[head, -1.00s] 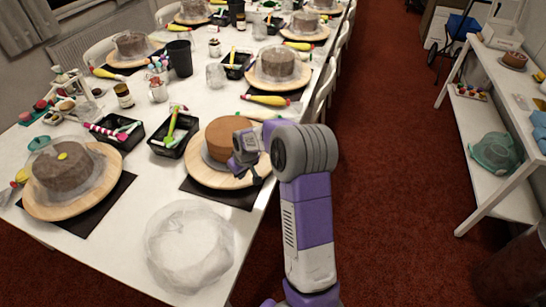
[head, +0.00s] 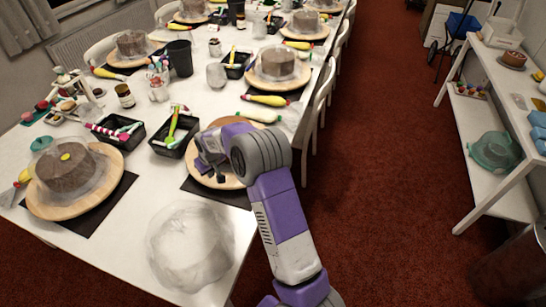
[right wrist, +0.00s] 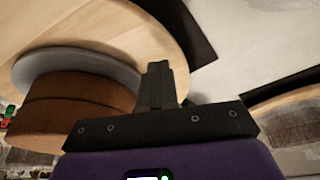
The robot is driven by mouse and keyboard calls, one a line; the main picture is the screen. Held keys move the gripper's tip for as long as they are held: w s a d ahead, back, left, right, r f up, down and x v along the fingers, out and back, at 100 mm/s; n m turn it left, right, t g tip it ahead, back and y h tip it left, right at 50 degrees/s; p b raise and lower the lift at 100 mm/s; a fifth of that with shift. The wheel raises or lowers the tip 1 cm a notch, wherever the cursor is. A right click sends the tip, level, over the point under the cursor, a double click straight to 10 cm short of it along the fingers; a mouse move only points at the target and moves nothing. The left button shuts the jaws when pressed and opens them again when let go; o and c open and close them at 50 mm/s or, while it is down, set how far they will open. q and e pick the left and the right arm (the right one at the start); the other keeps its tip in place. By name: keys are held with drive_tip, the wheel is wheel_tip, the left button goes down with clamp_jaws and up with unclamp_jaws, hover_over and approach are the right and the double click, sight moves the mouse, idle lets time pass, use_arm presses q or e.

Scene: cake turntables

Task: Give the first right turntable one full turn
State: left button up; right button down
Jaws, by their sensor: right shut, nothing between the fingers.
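The first right turntable (head: 229,183) is a round wooden board at the near right table edge, on a dark mat. It also fills the upper left of the right wrist view (right wrist: 115,35). A brown cake (right wrist: 75,105) on a grey disc sits on it; in the head view my right arm hides most of the cake. My right gripper (head: 208,174) is shut and empty, low over the front left part of the board. In the right wrist view its closed fingers (right wrist: 158,72) overlap the wood beside the cake; I cannot tell whether they touch. My left gripper is not in view.
A second turntable (head: 104,190) with a covered cake stands at left. A clear dome (head: 190,247) lies on the near table corner. A black tray (head: 172,143) with a green-handled tool and a piping bag (head: 258,117) are close by. Red carpet is clear at right.

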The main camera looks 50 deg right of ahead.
sight(229, 182)
drive_tip(key=shift+f, duration=0.1)
drive_tip(key=shift+f+b, duration=1)
drive_tip(key=shift+f, duration=0.35)
drive_tip(key=shift+s+d+b, duration=0.15)
drive_tip(key=shift+s+d, duration=0.45)
drive_tip(key=shift+s, duration=0.3)
drive_tip(key=shift+s+d+b, duration=0.1)
drive_tip(key=shift+s+d, duration=0.5)
drive_tip(key=shift+s, duration=0.25)
drive_tip(key=shift+s+d+b, duration=0.15)
drive_tip(key=shift+s+d, duration=0.45)
drive_tip(key=shift+s, duration=0.3)
drive_tip(key=s+d, duration=0.2)
drive_tip(key=d, duration=0.1)
drive_tip(key=s+d, duration=0.1)
drive_tip(key=d, duration=0.1)
drive_tip(key=shift+s, duration=0.35)
